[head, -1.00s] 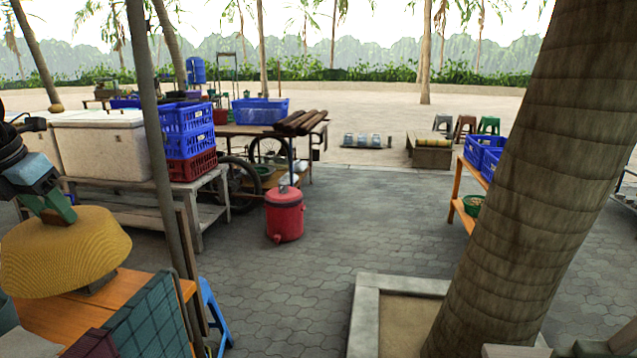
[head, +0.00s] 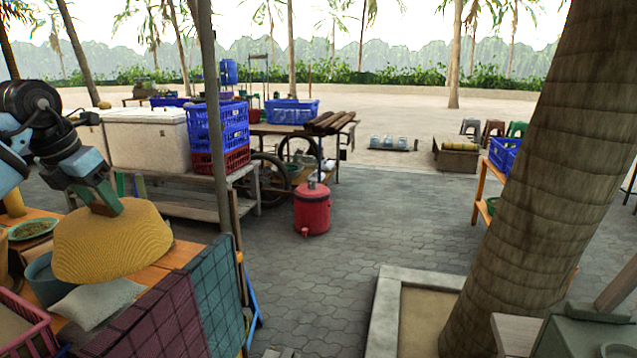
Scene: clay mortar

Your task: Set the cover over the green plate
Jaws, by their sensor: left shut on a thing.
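The cover (head: 112,245) is a yellow woven dome at the left of the head view. My left gripper (head: 106,203) is shut on its top and holds it over the orange table. The green plate (head: 33,229) lies on the table to the left of the cover, with food in it. The cover is beside the plate, not over it. My right gripper is not in view.
A teal pot (head: 45,282) and a pale cushion-like bag (head: 95,303) are below the cover. A pink basket (head: 40,325) is at the lower left. A thin pole (head: 212,120) stands right of the cover. A tree trunk (head: 530,180) fills the right.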

